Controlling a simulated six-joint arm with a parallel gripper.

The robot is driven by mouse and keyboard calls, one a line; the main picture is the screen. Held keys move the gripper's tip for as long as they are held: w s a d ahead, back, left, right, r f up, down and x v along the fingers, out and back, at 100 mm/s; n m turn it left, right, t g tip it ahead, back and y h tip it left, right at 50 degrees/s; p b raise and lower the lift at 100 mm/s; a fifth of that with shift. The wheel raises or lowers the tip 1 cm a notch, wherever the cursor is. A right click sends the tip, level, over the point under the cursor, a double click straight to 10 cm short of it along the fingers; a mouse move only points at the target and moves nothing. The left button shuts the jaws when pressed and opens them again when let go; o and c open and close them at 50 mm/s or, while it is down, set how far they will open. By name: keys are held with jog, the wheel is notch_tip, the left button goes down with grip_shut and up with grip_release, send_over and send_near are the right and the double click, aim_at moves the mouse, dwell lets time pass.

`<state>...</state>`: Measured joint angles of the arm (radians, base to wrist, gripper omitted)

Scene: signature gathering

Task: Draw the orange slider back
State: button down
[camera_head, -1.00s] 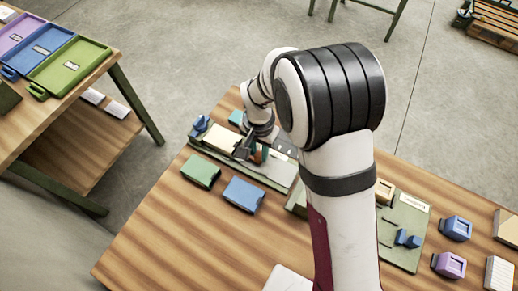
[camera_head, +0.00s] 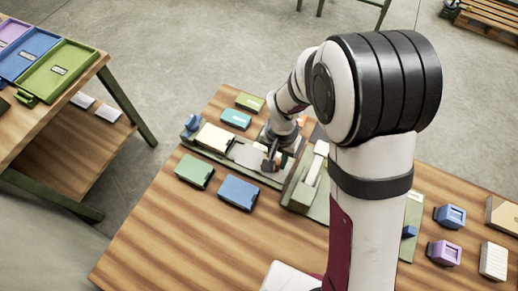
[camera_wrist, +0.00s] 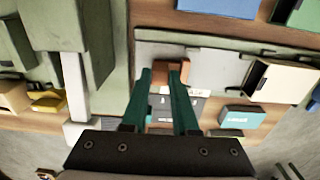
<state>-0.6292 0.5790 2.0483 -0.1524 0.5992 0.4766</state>
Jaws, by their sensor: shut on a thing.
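The orange slider (camera_wrist: 173,68) shows between my fingertips in the wrist view, at the left end of a grey-green rail fixture (camera_wrist: 215,60). In the head view it is a small orange patch (camera_head: 284,160) near the fixture's right end, mostly hidden by my gripper (camera_head: 271,160). My gripper (camera_wrist: 160,80) has teal fingers and is shut on the slider. A cream block (camera_head: 214,138) sits on the fixture's left part; it also shows at the right in the wrist view (camera_wrist: 282,82).
A green block (camera_head: 194,171) and a blue block (camera_head: 239,193) lie in front of the fixture. A teal block (camera_head: 236,118) and an olive block (camera_head: 250,101) lie behind it. A second green fixture (camera_head: 299,196) stands close on the right. The table's front left is clear.

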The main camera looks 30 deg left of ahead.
jog(key=shift+d, duration=1)
jog(key=c, duration=0.7)
grip_release()
notch_tip(320, 180, up, 16)
jog(key=shift+f, duration=0.1)
